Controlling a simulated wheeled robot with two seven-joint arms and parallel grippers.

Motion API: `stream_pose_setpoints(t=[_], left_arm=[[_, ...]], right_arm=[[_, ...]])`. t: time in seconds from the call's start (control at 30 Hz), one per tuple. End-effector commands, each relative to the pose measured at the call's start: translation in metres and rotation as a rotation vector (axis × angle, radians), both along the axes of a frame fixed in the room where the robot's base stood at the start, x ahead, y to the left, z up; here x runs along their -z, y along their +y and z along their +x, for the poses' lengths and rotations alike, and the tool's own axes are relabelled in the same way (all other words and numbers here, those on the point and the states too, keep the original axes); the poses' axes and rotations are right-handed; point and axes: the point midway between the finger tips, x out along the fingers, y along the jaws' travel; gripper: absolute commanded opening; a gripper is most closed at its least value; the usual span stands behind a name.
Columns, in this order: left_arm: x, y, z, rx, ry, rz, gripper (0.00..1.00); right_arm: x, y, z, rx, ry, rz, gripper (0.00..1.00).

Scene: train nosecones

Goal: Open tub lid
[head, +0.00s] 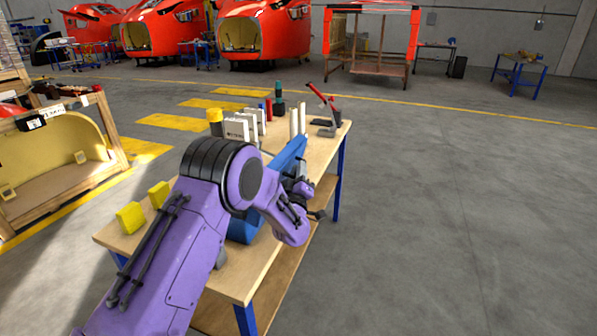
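A blue tub (241,229) stands on the wooden workbench, mostly hidden behind my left arm. A long blue surface (288,153), apparently its lid, shows above and behind my wrist; I cannot tell how far it is raised. My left gripper (312,201) is at the right side of the tub, by the bench's right edge. Its fingers are small and partly covered by the wrist, so I cannot tell whether they are open or touch the lid. My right gripper is out of view.
The workbench (262,262) also bears yellow blocks (130,217), white boxes (236,128), a yellow-topped container (215,121) and a red-handled tool (321,97). A wooden crate (60,160) stands at left. The floor at right is clear.

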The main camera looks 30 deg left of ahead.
Motion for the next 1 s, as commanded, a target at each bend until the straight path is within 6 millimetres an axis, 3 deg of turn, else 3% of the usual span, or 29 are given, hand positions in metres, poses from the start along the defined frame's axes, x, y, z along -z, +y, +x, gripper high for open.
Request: stream_pose_setpoints(t=[0.17,0.4,0.7,0.73,1.0], left_arm=[[-0.003,0.002,-0.001,-0.002,-0.004,-0.014,0.0],[-0.022,0.026,-0.007,-0.002,-0.05,-0.206,0.0],[-0.021,0.028,-0.007,-0.001,-0.053,-0.223,0.0],[-0.021,0.028,-0.007,-0.001,-0.053,-0.223,0.23],[-0.021,0.027,-0.007,0.0,-0.053,-0.222,0.23]], right_arm=[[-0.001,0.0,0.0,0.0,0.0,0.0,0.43],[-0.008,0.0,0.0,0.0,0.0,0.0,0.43],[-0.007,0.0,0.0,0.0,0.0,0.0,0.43],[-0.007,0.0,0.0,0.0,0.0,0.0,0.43],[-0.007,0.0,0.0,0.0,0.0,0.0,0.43]])
